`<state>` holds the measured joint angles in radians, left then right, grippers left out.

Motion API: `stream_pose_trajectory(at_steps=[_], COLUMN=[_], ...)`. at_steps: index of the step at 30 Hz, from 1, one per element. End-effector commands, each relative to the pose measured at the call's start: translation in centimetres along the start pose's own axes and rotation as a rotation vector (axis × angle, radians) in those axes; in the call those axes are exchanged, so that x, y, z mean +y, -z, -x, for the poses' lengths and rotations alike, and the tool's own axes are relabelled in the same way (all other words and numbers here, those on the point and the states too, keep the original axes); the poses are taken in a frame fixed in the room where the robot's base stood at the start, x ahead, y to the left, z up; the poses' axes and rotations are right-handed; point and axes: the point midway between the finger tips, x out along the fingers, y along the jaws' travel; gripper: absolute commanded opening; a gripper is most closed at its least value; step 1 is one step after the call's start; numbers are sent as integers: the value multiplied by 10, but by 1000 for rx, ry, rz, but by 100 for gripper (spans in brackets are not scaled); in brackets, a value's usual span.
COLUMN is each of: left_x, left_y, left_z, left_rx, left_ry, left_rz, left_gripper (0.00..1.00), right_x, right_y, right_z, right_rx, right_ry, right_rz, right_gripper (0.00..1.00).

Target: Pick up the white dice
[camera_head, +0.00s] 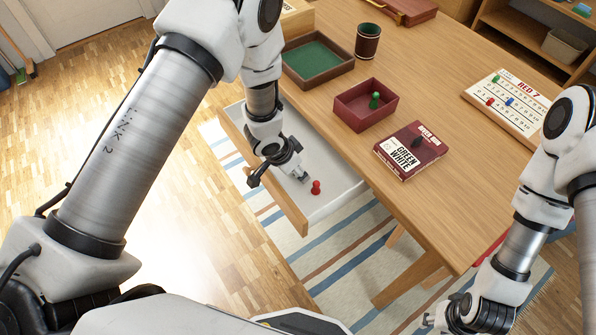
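I cannot make out a white dice in the head view; the pale drawer floor and my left gripper may hide it. My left gripper (278,178) reaches down into the open drawer (335,190) with its fingers spread. A red pawn (316,187) stands in the drawer just right of the fingers. My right gripper (437,319) is low at the bottom right, away from the drawer, and its fingers are too small and partly cut off to read.
A striped rug (330,268) lies below.

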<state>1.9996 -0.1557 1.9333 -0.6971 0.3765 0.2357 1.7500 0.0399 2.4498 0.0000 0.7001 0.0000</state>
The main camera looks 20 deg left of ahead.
Motion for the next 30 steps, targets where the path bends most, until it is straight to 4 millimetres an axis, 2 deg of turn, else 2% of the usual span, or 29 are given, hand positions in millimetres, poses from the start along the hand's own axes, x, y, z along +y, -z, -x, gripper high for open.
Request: stream_pose_trajectory(at_steps=[4,6,8,9,20,23,30], left_x=[0,0,0,0,0,-1,0], left_y=[0,0,0,0,1,7,30], left_z=[1,1,1,1,3,16,72], left_rx=[1,1,1,1,1,3,2], left_ry=[0,0,0,0,1,1,2], left_rz=[0,0,0,0,0,-2,-3], left_gripper=[54,31,14,9,9,9,9], right_x=[0,0,0,0,0,0,0], right_y=[0,0,0,0,0,0,0], right_z=[0,0,0,0,1,6,25], right_rx=[0,0,0,0,0,0,0], right_ry=[0,0,0,0,0,0,0], right_rz=[0,0,0,0,0,0,0], right_gripper=[40,40,40,40,40,40,40])
